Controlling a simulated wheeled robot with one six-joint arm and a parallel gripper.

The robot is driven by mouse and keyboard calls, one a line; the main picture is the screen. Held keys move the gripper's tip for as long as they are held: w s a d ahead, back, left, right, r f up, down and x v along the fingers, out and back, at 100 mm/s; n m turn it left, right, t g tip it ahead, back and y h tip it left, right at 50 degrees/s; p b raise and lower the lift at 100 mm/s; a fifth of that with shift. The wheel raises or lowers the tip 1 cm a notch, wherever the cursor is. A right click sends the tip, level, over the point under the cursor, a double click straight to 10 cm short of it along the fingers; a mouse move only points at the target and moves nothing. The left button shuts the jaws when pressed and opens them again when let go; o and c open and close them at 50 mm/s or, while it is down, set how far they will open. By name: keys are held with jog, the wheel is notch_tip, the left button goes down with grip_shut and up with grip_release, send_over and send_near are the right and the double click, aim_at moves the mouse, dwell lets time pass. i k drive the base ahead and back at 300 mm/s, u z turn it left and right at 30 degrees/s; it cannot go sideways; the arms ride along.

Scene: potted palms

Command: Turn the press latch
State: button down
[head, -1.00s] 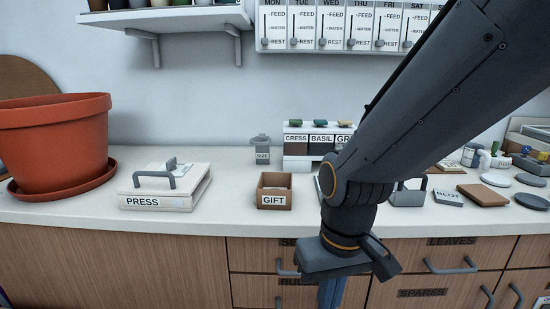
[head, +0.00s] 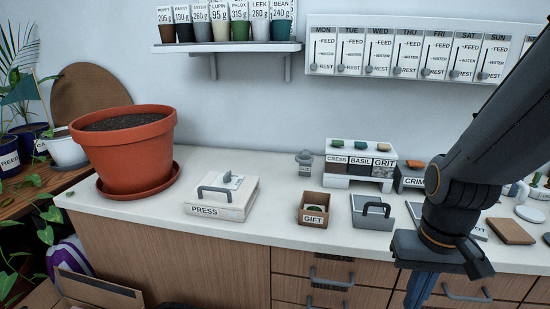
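The press (head: 235,205) is a flat pale box labelled PRESS on the white counter, left of the middle in the head view. A dark grey bar handle (head: 214,190) stands at its front. A small grey latch-like piece (head: 228,178) sits on top, behind the handle, with a pale plate under it. My gripper (head: 420,290) hangs at the lower right, in front of the counter and well to the right of the press. It points down and its fingertips are cut off by the bottom edge, so its opening is hidden.
A large terracotta pot (head: 124,150) on a saucer stands left of the press. Counter around the press is clear.

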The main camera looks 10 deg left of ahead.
aim_at(226, 178)
jog(key=k, duration=1.25)
jog(key=u, duration=0.95)
jog(key=i, duration=1.5)
jog(key=z, duration=0.65)
